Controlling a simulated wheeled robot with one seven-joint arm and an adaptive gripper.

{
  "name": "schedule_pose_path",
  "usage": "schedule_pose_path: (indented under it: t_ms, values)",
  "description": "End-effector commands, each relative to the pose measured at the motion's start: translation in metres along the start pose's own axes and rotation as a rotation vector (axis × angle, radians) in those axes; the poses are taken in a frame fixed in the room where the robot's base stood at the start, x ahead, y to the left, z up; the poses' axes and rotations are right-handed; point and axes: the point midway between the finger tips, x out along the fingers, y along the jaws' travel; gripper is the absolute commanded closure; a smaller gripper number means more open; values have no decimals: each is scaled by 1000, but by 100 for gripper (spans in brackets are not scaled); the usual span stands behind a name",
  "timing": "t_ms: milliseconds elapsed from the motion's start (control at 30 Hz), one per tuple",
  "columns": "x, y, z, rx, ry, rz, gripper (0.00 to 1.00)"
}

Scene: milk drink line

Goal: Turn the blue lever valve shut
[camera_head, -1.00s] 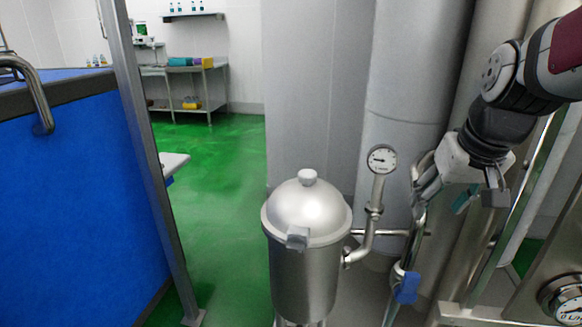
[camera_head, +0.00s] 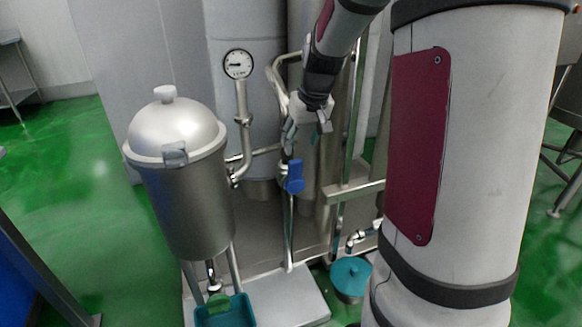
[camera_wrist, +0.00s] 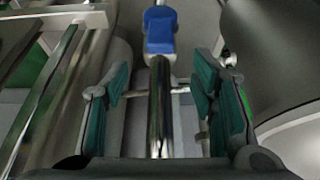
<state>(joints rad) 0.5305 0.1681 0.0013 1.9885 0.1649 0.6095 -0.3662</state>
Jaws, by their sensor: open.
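The blue lever valve (camera_head: 294,177) sits on a thin vertical steel pipe (camera_head: 288,232), to the right of the steel tank. Its blue handle hangs on the pipe's right side in the head view. My gripper (camera_head: 301,142) is just above the valve. In the wrist view the blue lever (camera_wrist: 160,30) shows at the top centre, beyond the fingertips. My gripper (camera_wrist: 160,92) is open there, with a teal-padded finger on each side of the pipe. The fingers appear apart from the lever.
A domed steel tank (camera_head: 181,170) stands at left, with a round gauge (camera_head: 238,64) on a pipe beside it. A teal tray (camera_head: 225,312) lies below the tank. A teal-lidded pot (camera_head: 351,275) stands low at centre right. Steel rails and pipes crowd the gripper's right.

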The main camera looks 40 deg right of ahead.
Motion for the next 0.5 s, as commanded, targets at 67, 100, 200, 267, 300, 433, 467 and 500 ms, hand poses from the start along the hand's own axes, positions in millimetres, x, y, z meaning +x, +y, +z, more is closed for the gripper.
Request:
schedule_pose_path:
  t_ms: [67, 100, 200, 267, 300, 433, 467, 500]
  values:
    - [20, 0, 2, 1, -3, -1, 48]
    - [28, 0, 2, 1, -3, -1, 48]
    - [48, 0, 2, 1, -2, -1, 48]
    - [59, 0, 2, 0, -3, -1, 48]
    - [66, 0, 2, 0, -3, -1, 48]
    - [84, 0, 1, -1, -2, -1, 48]
    - [87, 0, 1, -1, -1, -1, 48]
    - [91, 0, 1, -1, 0, 0, 48]
